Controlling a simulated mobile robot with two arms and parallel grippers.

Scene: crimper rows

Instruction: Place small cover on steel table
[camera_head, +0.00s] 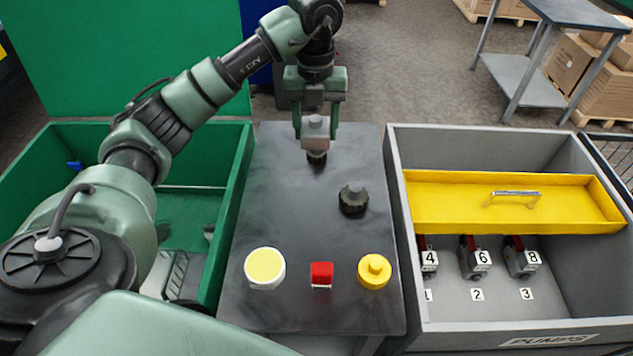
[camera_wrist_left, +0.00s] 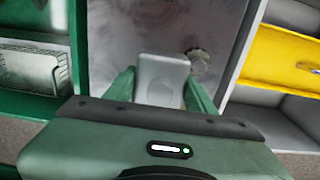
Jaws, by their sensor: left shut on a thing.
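My left gripper (camera_head: 316,138) points down over the far part of the steel table (camera_head: 290,215). It is shut on a light grey, block-like piece, which I take for the small cover (camera_head: 315,127). In the left wrist view the small cover (camera_wrist_left: 162,80) sits between both fingers and shows a smooth, rounded grey face. A dark round part (camera_head: 317,157) shows just below the fingers; I cannot tell whether it belongs to the held piece. Whether the held piece touches the table is unclear. My right gripper is not in view.
On the table are a dark knobbed cap (camera_head: 353,199), a white-yellow round piece (camera_head: 265,268), a red block (camera_head: 321,274) and a yellow knobbed piece (camera_head: 374,271). A green bin (camera_head: 245,180) is left. A grey bin (camera_head: 396,190) with pumps and a yellow tray (camera_head: 450,205) is right.

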